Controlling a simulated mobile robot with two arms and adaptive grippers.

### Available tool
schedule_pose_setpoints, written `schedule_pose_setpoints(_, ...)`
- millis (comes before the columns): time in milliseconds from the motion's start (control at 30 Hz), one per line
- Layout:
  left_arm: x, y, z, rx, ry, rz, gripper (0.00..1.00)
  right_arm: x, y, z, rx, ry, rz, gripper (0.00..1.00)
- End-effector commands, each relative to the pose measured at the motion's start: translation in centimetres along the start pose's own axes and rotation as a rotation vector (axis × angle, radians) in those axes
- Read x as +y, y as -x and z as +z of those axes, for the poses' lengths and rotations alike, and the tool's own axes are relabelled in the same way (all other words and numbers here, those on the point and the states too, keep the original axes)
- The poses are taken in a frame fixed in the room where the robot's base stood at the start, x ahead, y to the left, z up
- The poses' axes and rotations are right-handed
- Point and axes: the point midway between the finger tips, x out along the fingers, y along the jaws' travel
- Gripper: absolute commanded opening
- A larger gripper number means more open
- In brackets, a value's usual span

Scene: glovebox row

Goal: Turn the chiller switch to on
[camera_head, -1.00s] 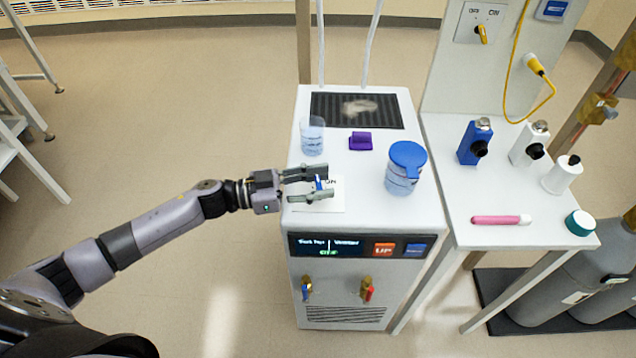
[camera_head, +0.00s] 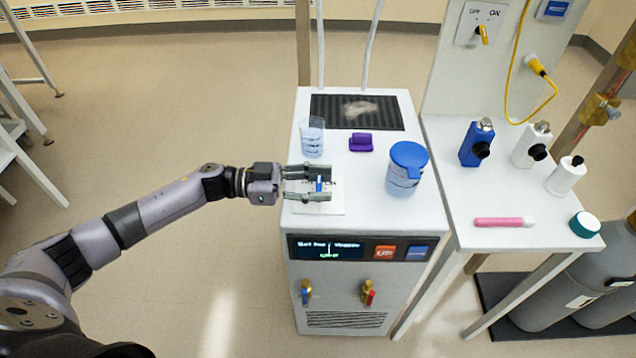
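A white chiller cabinet (camera_head: 430,212) stands in the middle. On its top, near the front left, lies a white label plate (camera_head: 335,208) with dark lettering that my fingers partly hide. A small blue switch lever (camera_head: 319,184) rises from the plate. My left gripper (camera_head: 318,183) is open, with one finger on the far side of the lever and one on the near side. A gap shows between the fingers; whether either touches the lever I cannot tell. My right gripper is not in view.
On the chiller top stand a beaker (camera_head: 312,138), a purple block (camera_head: 361,142) and a blue-lidded jug (camera_head: 405,168). A side table holds bottles, a pink marker (camera_head: 504,222) and a teal cap (camera_head: 584,225). A yellow switch (camera_head: 482,34) marked OFF and ON is on the wall panel.

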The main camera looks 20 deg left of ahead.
Motion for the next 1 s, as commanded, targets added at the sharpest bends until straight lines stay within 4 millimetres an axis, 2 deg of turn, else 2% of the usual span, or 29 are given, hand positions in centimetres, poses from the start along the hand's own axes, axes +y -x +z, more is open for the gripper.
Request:
schedule_pose_setpoints(233,0.0,0.0,0.0,0.0,0.0,0.0,0.59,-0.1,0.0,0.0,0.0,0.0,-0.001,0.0)
schedule_pose_setpoints(600,0.0,0.4,0.1,-0.001,0.0,0.0,0.6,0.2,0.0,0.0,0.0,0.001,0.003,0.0)
schedule_pose_setpoints(767,0.0,2.8,0.1,-0.003,0.001,-0.002,0.6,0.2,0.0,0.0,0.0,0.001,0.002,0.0)
schedule_pose_setpoints(1000,0.0,8.0,0.1,-0.005,0.001,-0.003,0.6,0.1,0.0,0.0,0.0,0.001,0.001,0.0)
